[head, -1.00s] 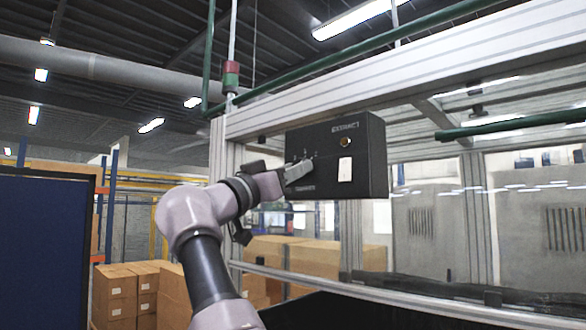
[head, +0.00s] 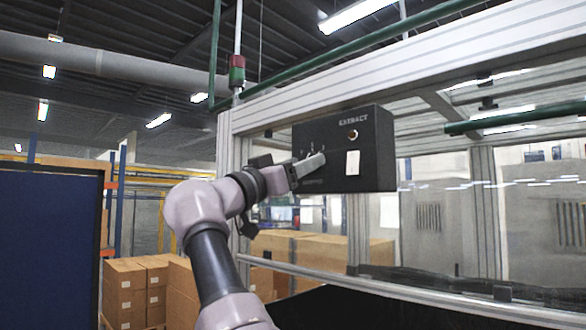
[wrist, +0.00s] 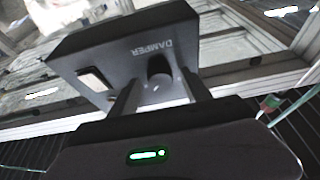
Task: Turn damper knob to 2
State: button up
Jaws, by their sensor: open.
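The dark control box marked EXTRACT (head: 372,133) hangs on the metal frame in the head view. In the wrist view the box (wrist: 120,50) appears upside down, with the word DAMPER beside a dark round knob (wrist: 159,70). My gripper (wrist: 158,92) is open, with one finger on each side of the knob and the knob's face between them. I cannot tell whether the fingers touch it. In the head view my gripper (head: 312,163) is at the box's lower left front and hides the knob. Scale marks show above it, but I cannot read the pointer's setting.
A white switch plate (head: 352,163) and a small round brass-coloured fitting (head: 352,134) sit on the box face, right of my gripper. A metal rail (head: 400,290) runs below. Cardboard boxes (head: 130,285) are stacked behind my arm.

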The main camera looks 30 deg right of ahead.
jog(key=b+v, duration=0.6)
jog(key=v, duration=1.1)
jog(key=shift+a, duration=0.2)
jog(key=w+d+f+n+t+y+b, duration=0.1)
jog(key=d+f+n+y+b, duration=0.2)
jog(key=f, duration=0.7)
jog(key=f+n+y+b, duration=0.1)
jog(key=f+n+y, duration=0.35)
jog(key=f, duration=0.55)
jog(key=w+d+f+n+t+y+b, duration=0.1)
jog(key=d+f+n+y+b, duration=0.2)
jog(key=f, duration=0.6)
jog(key=s+a+f+g+y+b, duration=0.1)
jog(key=s+a+f+y, duration=0.2)
jog(key=s+f, duration=0.6)
jog(key=s+a+f+g+y+b, duration=0.1)
jog(key=s+a+f+y, duration=0.3)
jog(key=s+f, duration=0.5)
jog(key=s+a+f+g+y+b, duration=0.2)
jog(key=s+f+y, duration=0.3)
jog(key=f, duration=1.3)
jog(key=s+a+b, duration=0.1)
jog(key=s, duration=0.3)
jog(key=shift+a+f+m+y, duration=0.2)
jog(key=shift+a+m+y, duration=0.15)
jog(key=shift+a, duration=0.05)
jog(key=shift+s, duration=0.1)
